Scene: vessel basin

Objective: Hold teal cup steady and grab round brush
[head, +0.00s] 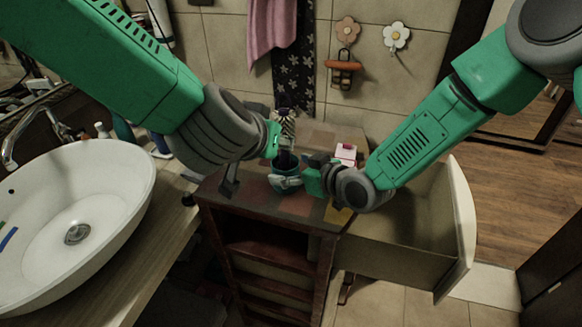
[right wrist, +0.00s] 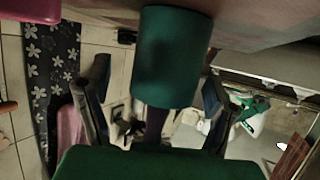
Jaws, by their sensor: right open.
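The teal cup (head: 287,181) stands upright on the small cabinet's top. The brush's purple handle (right wrist: 155,122) sticks out of the cup. In the head view my right gripper (head: 298,180) is at the cup's right side. My left gripper (head: 252,158) is just left of the brush; its fingers are partly hidden.
The wooden cabinet (head: 266,222) has an open drawer (head: 402,257) sticking out at its right. A white and pink box (head: 346,153) stands behind my right gripper. A white basin (head: 112,205) is at the left. A pink towel (head: 270,25) hangs on the wall behind.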

